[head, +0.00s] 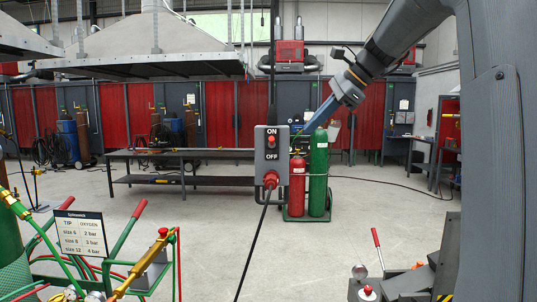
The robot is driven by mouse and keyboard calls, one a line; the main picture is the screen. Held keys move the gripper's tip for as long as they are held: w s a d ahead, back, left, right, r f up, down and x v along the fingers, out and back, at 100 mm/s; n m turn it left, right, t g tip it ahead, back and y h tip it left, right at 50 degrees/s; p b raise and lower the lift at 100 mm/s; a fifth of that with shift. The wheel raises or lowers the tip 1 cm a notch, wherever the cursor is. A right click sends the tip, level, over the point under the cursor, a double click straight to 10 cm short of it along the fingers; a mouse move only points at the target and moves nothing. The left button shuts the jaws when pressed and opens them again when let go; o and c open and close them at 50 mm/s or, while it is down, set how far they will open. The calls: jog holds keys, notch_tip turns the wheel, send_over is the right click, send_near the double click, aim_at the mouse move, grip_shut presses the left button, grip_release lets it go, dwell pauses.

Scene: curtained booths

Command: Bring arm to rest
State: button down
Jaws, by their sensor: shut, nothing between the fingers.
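My arm reaches in from the upper right and slants down to the left. My gripper (312,126) is at its end, with narrow blue fingers that look shut and empty. In the picture the fingertips lie just right of a grey ON/OFF switch box (271,150) and above a red gas cylinder (297,186). I cannot tell how far the tips are from the box, and no contact is clear.
A green cylinder (318,172) stands beside the red one. A long dark workbench (205,155) is behind. A torch cart with hoses and a pressure sign (81,233) is at lower left. Red-curtained booths (219,113) line the back.

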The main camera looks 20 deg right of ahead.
jog(key=s+a+f+n+g+h+b, duration=0.1)
jog(key=s+a+f+n, duration=0.2)
jog(key=f, duration=0.6)
jog(key=s+a+f+n+g+h, duration=0.1)
jog(key=s+a+f+n, duration=0.15)
jog(key=f, duration=0.65)
jog(key=s+a+f+n+g+h+b, duration=0.1)
jog(key=s+a+f+n, duration=0.15)
jog(key=f, duration=0.65)
jog(key=s+a+f+n+g+h+b, duration=0.1)
jog(key=s+a+f+n+h, duration=0.2)
jog(key=s+f+n, duration=0.8)
jog(key=s+a+f, duration=0.1)
jog(key=s+f, duration=0.3)
jog(key=f, duration=0.2)
jog(key=shift+s+a+f+n+g, duration=0.2)
jog(key=shift+f+n+g, duration=0.05)
jog(key=shift+n+g, duration=0.15)
